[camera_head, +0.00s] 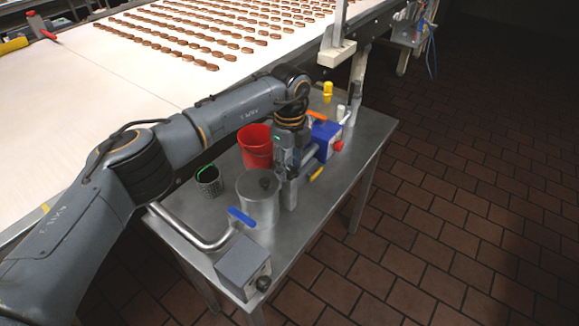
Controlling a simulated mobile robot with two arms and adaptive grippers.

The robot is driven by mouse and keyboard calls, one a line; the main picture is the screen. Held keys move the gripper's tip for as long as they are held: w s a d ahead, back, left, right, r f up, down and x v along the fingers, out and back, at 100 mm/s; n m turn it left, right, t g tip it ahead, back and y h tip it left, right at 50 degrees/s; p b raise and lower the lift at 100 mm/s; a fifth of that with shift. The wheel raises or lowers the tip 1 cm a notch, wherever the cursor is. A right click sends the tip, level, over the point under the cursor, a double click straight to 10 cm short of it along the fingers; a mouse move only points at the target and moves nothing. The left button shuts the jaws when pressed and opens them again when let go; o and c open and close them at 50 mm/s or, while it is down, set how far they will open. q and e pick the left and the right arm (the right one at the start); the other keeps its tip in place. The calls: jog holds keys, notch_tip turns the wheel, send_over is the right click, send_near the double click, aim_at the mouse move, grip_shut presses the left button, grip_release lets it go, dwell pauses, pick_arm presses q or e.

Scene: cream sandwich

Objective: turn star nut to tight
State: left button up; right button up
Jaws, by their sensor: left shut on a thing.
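My left gripper (287,163) reaches down from the left over the metal cart. It is shut at the near end of the pump, whose blue motor housing (324,132) and grey tube show just to its right. The star nut cannot be made out; the gripper appears to be closed around it and hides it. Whether the nut is loose or tight cannot be told. My right gripper is not in view.
The cart (376,132) also bears a steel pot (252,208) with a blue-handled valve, a red bucket (257,158), a dark cup (209,186) and a grey control box (240,268). A conveyor (60,120) with rows of biscuits lies behind. Brick-tiled floor at right is clear.

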pick_arm(q)
jog(key=m+b, duration=0.2)
jog(key=m, duration=0.1)
jog(key=shift+f+m, duration=0.15)
jog(key=shift+m, duration=0.15)
jog(key=m+b, duration=0.2)
jog(key=m, duration=0.1)
jog(key=shift+m, duration=0.3)
jog(key=m+b, duration=0.2)
jog(key=m, duration=0.1)
jog(key=shift+m, duration=0.3)
jog(key=m+b, duration=0.1)
jog(key=m, duration=0.2)
jog(key=shift+m, duration=0.3)
jog(key=m, duration=0.4)
jog(key=shift+m+b, duration=0.3)
jog(key=m, duration=0.4)
jog(key=shift+r, duration=0.2)
jog(key=m, duration=0.5)
jog(key=shift+m, duration=2)
